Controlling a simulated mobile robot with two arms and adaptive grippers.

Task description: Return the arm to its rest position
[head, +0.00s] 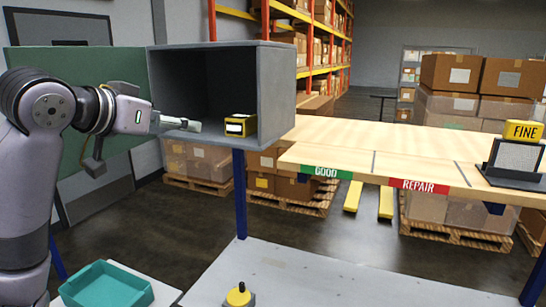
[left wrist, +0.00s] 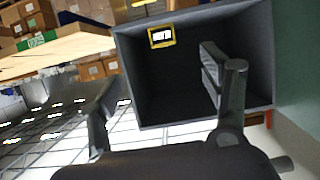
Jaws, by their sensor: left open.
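My left arm comes in from the left in the head view. Its gripper (head: 180,124) is at the open front of a grey box-shaped compartment (head: 278,85). In the left wrist view the gripper (left wrist: 155,105) has its two fingers wide apart with nothing between them. One finger shows in front of the compartment's opening, the other outside its left side. A small yellow and black block with a white label (head: 240,125) sits on the compartment floor, apart from the gripper. The block also shows in the left wrist view (left wrist: 162,37). My right gripper is not in view.
A wooden table (head: 400,145) with GOOD and REPAIR labels stands at the right. A device with a yellow FINE sign (head: 523,131) is on its right end. A teal tray (head: 105,287) and a yellow button (head: 239,295) are in front, low down. A green panel (head: 85,100) adjoins the compartment.

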